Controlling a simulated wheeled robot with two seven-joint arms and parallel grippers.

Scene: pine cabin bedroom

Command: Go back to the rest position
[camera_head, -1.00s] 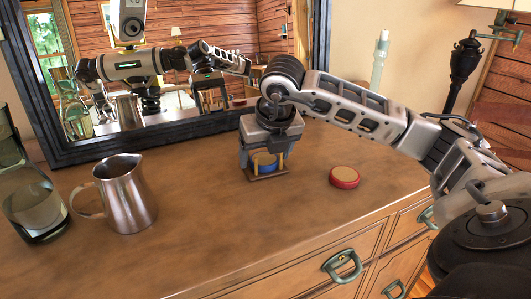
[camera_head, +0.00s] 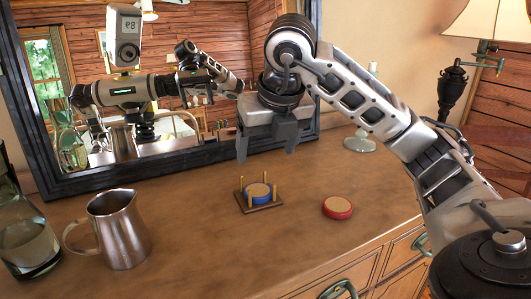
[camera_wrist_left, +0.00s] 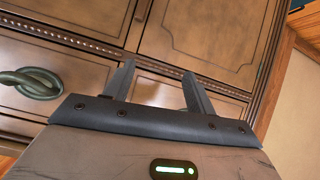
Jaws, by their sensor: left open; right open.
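My right gripper (camera_head: 268,146) is open and empty. It hangs in the air above the dresser top, behind and above a small wooden holder (camera_head: 270,205) with upright pegs. A blue coaster with a tan top (camera_head: 258,191) lies in the holder between the pegs. A red coaster with a tan top (camera_head: 338,207) lies on the dresser to the right of the holder. My left gripper (camera_wrist_left: 158,82) shows in the left wrist view, open and empty, in front of the dresser's drawer fronts. The left arm itself is not seen directly in the head view.
A metal pitcher (camera_head: 122,230) and a glass bottle (camera_head: 28,240) stand at the left of the dresser top (camera_head: 200,262). A framed mirror (camera_head: 190,157) stands behind and reflects me. A lamp (camera_head: 455,85) stands at the right. The dresser's middle front is clear.

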